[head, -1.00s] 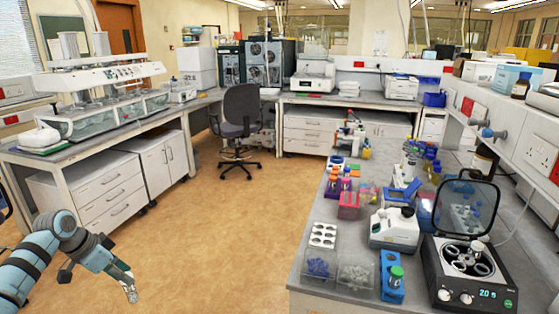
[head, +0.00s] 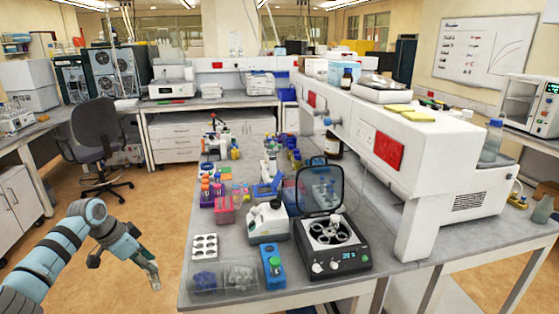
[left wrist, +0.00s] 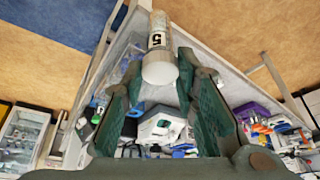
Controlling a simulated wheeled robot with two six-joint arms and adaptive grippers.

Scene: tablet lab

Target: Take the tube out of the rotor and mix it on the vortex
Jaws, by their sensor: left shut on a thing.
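My left gripper (head: 153,278) hangs over the floor, left of the bench in the head view. In the left wrist view its green fingers (left wrist: 160,95) are shut on a pale tube (left wrist: 160,38) marked "5", whose rounded end points toward the camera. The centrifuge (head: 338,262) stands on the bench with its dark lid up; its rotor (head: 332,234) shows open. A white device (head: 267,222), which looks like the vortex mixer, stands left of the centrifuge. My right gripper is not in view.
A blue block (head: 273,277) with a green-capped tube stands in front of the white device. A white rack (head: 204,246) and clear boxes (head: 204,281) of small items lie near the bench's left edge. Pink and orange racks stand farther back.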

